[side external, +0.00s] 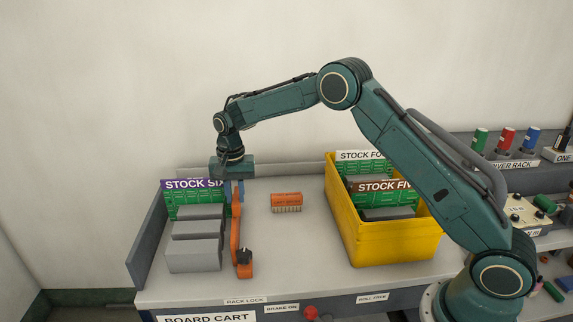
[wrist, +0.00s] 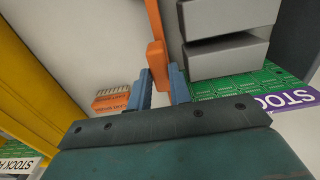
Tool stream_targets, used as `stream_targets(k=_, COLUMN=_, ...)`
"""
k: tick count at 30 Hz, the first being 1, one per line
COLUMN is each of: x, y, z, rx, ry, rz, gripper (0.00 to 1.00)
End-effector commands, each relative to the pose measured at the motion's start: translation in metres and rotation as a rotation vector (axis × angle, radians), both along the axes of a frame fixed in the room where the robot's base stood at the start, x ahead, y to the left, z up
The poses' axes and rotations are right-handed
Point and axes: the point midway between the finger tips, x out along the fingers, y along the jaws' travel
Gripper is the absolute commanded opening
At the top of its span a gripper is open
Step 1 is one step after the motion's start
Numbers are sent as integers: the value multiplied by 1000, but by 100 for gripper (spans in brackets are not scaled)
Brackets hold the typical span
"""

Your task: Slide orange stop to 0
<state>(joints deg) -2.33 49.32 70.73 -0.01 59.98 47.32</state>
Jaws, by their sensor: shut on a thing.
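The orange stop (side external: 236,232) is a long upright orange piece with a foot and a dark knob (side external: 244,256) at its near end, standing right beside a stack of grey blocks. My gripper (side external: 237,194) points down over its far end, with its blue fingers shut on it. In the wrist view the orange stop (wrist: 156,55) sits between the two blue fingers of my gripper (wrist: 160,85). No 0 mark or scale can be read in either view.
Grey blocks (side external: 193,254) and a green STOCK SIX board (side external: 180,197) are left of the stop. An orange pin-edged part (side external: 286,201) lies to the right, then a yellow bin (side external: 393,245) holding boards. The cart top between stop and bin is mostly clear.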

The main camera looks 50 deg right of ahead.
Motion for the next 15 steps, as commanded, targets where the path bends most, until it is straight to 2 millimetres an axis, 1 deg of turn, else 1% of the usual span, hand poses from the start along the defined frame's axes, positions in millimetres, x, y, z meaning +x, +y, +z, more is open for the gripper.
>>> stream_targets(k=1, x=2, y=1, z=1, rx=0, ry=-4, rz=1, gripper=2)
stream_targets(k=2, x=2, y=1, z=2, rx=0, ry=-4, rz=0, gripper=24)
stream_targets(k=3, x=2, y=1, z=2, rx=0, ry=-4, rz=0, gripper=32)
stream_targets(k=5, x=2, y=1, z=1, rx=0, ry=-4, rz=0, gripper=43)
stream_targets(k=15, x=1, y=1, z=2, rx=0, ry=-1, rz=0, gripper=44)
